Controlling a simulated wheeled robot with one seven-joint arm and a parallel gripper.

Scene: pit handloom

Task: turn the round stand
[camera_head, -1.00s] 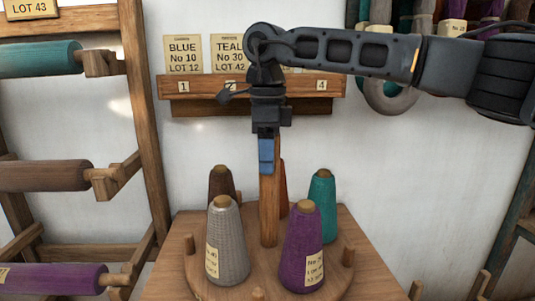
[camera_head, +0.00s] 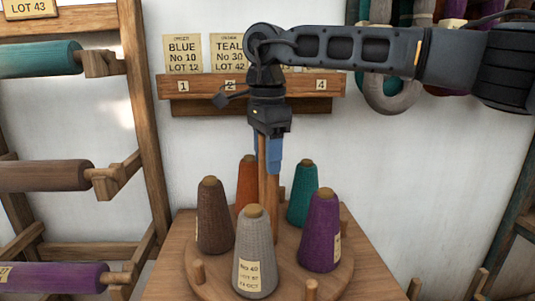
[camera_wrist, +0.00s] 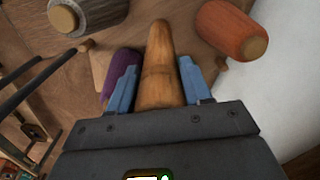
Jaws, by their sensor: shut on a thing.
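The round stand (camera_head: 330,283) is a wooden disc on a wooden table, with a wooden post rising from its middle (camera_head: 272,202). Around the post stand a grey cone (camera_head: 256,255) in front, a brown cone (camera_head: 214,220) at left, an orange cone (camera_head: 246,180) behind, a teal cone (camera_head: 303,197) at back right and a purple cone (camera_head: 320,235) at right. My gripper (camera_head: 268,155) points down at the post's upper part. In the wrist view its blue fingers (camera_wrist: 158,75) are shut on the post (camera_wrist: 157,60), one on each side.
Short pegs (camera_head: 198,270) stand on the disc's edge. A wooden rack with yarn rolls (camera_head: 45,176) is at left. A wall shelf (camera_head: 255,85) with lot cards is behind my gripper. Hanks of yarn (camera_head: 390,90) hang at right behind my arm.

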